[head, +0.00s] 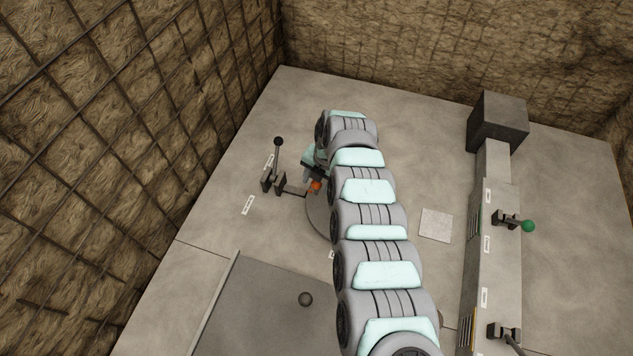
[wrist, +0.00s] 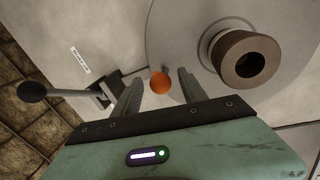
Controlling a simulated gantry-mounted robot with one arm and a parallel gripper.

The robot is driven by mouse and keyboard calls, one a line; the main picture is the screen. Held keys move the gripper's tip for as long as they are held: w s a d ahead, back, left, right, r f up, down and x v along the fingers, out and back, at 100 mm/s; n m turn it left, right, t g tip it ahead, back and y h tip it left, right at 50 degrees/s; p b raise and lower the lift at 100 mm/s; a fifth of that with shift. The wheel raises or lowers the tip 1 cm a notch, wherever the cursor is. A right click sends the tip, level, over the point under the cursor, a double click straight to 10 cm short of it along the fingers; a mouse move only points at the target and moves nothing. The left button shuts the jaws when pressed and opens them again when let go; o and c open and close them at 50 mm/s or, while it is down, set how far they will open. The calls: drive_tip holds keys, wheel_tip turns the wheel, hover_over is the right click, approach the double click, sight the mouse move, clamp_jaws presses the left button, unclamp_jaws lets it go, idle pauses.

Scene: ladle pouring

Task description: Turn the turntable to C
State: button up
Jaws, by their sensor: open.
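The turntable is a flat grey disc (head: 318,217), mostly hidden under my arm in the head view. In the wrist view the disc (wrist: 178,40) fills the upper middle, with a brown hollow cylinder (wrist: 248,62) standing on it. An orange ball knob (wrist: 160,82) is at the disc's edge; it also shows in the head view (head: 316,186). My gripper (wrist: 159,88) is open, with one finger on each side of the knob in the picture. I cannot tell whether either finger touches it. No letter C is readable.
A lever with a black ball (head: 278,142) stands just left of my gripper, near a white label (head: 248,204). A dark ball (head: 306,299) lies on the lower grey area. On the right are a pale square plate (head: 436,225) and a green-knobbed lever (head: 528,226).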

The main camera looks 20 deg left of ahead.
wheel_tip(320, 180, up, 10)
drive_tip(key=d+p, duration=0.1)
drive_tip(key=p, duration=0.2)
drive_tip(key=shift+d+f, duration=0.2)
drive_tip(key=shift+d, duration=0.2)
